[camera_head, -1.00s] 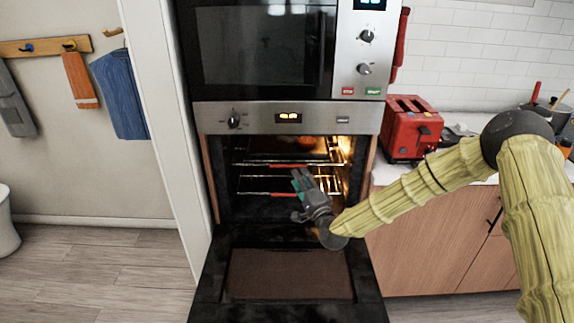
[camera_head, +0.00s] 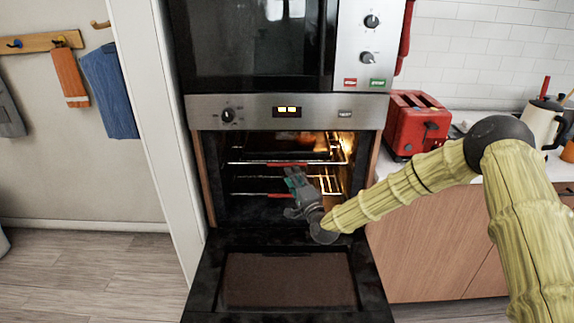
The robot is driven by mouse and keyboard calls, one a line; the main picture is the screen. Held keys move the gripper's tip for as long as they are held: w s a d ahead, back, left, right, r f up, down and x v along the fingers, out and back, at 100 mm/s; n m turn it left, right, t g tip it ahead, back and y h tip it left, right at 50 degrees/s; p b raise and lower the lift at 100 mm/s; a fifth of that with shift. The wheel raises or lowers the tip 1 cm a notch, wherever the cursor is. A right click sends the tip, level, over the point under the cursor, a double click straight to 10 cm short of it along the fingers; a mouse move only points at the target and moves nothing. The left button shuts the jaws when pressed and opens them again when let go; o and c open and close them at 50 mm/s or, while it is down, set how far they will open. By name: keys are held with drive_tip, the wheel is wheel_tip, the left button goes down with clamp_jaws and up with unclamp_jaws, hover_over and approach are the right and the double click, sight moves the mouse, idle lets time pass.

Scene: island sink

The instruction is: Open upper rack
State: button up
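The upper rack (camera_head: 240,163) is a wire shelf in the lit oven, with a red strip (camera_head: 287,164) on its front edge. A dark pan-like item (camera_head: 300,146) appears to sit on it. The lower rack (camera_head: 245,194) is below, its front middle partly hidden by my gripper. My gripper (camera_head: 293,178), dark with teal pads, is at the oven opening, just below the upper rack's red strip. Its fingers point up and away from me. I cannot tell whether it touches the rack, or how far apart its fingers are.
The oven door (camera_head: 290,280) is folded down in front, below my gripper. The oven's control panel (camera_head: 285,112) is above the opening, with a microwave (camera_head: 250,40) over it. A red toaster (camera_head: 416,125) stands on the counter at right. Floor is clear at left.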

sight(287, 163)
drive_tip(key=shift+p+x, duration=0.55)
drive_tip(key=shift+x, duration=2.85)
clamp_jaws()
